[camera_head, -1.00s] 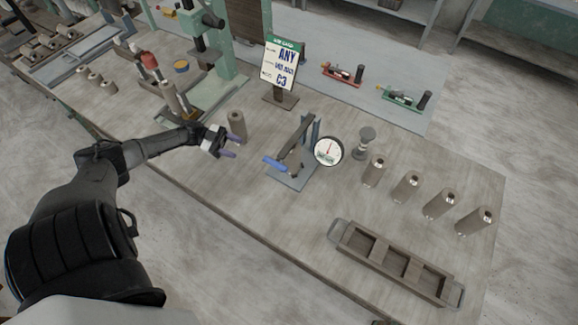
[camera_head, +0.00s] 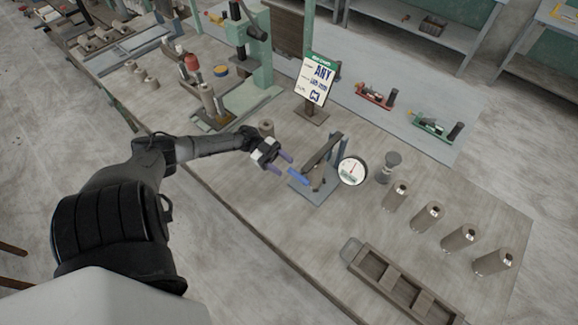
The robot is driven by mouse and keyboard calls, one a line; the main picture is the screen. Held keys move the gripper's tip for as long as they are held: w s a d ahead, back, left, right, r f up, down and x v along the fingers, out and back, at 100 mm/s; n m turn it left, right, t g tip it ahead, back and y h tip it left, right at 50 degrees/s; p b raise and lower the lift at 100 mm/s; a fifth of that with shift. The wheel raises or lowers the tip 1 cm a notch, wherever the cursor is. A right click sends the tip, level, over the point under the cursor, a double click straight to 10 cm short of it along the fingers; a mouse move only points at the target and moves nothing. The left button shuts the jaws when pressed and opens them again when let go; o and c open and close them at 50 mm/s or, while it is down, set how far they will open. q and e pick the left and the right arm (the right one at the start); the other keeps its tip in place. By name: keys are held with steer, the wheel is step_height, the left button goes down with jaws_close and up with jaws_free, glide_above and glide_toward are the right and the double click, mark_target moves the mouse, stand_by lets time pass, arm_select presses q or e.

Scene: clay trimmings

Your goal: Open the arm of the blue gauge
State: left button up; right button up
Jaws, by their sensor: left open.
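The blue gauge (camera_head: 315,190) stands on the bench with a grey base plate, an upright frame, a slanted dark arm (camera_head: 322,150) and a blue handle (camera_head: 298,176) at its lower left. Its round white dial (camera_head: 352,171) faces me on the right side. My left gripper (camera_head: 281,164) is open, with purple fingertips pointing toward the blue handle. In the picture the fingertips are just left of the handle; I see no contact. My right gripper is not in view.
A grey cylinder (camera_head: 266,127) stands partly hidden behind my left gripper. A sign (camera_head: 314,82) stands behind the gauge. Several cylinders (camera_head: 395,197) stand in a row to the right. A compartment tray (camera_head: 385,281) lies in front. The bench left of the tray is clear.

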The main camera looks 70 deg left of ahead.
mark_target(289, 168)
arm_select(q)
steer(key=shift+x, duration=1.6)
jaws_close()
